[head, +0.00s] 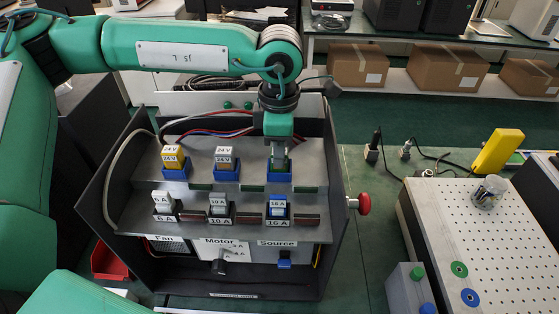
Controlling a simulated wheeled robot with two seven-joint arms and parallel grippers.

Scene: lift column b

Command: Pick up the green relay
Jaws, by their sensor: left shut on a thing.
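My left gripper (279,163) reaches straight down over the right-hand blue socket (279,180) in the upper row of the grey rack. It is shut on the green relay, which is mostly hidden by the fingers; it sits in or just above that socket, I cannot tell which. A yellow 24 V relay (172,157) and a brownish 24 V relay (224,157) stand in the other two upper sockets. My right gripper is not in view.
The lower row holds a 6 A module (162,201), a 10 A module (218,203) and a 16 A module (278,206). A red knob (364,203) sticks out at the box's right side. A perforated plate (490,240) lies at the right.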

